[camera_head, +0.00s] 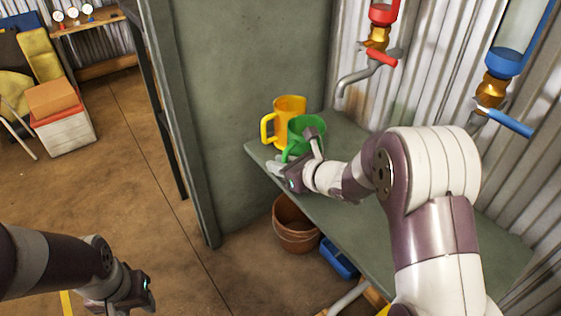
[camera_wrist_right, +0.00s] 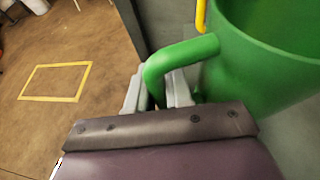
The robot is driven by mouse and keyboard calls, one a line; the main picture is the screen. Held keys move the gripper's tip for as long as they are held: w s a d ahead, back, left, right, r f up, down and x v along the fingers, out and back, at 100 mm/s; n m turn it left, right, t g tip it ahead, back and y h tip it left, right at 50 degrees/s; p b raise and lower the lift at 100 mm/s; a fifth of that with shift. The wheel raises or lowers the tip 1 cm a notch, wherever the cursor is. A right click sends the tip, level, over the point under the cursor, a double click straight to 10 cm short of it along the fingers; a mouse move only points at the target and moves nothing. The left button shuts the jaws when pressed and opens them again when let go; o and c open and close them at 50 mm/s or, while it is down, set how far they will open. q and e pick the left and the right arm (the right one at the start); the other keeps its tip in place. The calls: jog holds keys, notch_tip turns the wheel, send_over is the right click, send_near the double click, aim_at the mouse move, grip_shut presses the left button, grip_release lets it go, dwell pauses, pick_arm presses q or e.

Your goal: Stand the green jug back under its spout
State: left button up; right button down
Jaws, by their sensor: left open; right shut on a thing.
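The green jug (camera_head: 302,134) is upright at the far left end of the grey-green shelf (camera_head: 350,225), close in front of a yellow jug (camera_head: 288,106). In the right wrist view the green jug (camera_wrist_right: 265,62) fills the upper right. My right gripper (camera_head: 284,170) is shut on its handle, with the fingers (camera_wrist_right: 160,90) on either side of it. Whether the jug's base touches the shelf is hidden. A spout with a red handle (camera_head: 380,57) hangs from the wall to the right of the jugs. My left gripper (camera_head: 125,305) is open and empty, low at the left, its fingertips partly cut off.
A blue-handled tap (camera_head: 508,120) is further right on the corrugated wall. A green partition (camera_head: 245,90) stands left of the shelf. A brown bucket (camera_head: 294,226) and a blue container (camera_head: 338,258) are below the shelf. My right arm covers much of the shelf.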

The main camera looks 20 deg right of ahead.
jog(key=shift+w+d+f, duration=0.4)
jog(key=shift+w+d, duration=0.15)
jog(key=shift+d, duration=0.95)
jog(key=shift+w+d+f, duration=0.4)
jog(key=shift+w+d, duration=0.1)
jog(key=shift+d, duration=0.95)
jog(key=shift+w+d+f, duration=0.4)
jog(key=shift+w+d, duration=0.15)
jog(key=shift+d, duration=0.95)
jog(key=shift+f+b, duration=0.45)
jog(key=shift+b, duration=0.45)
jog(key=c, duration=1)
grip_release()
jog(key=shift+o, duration=0.2)
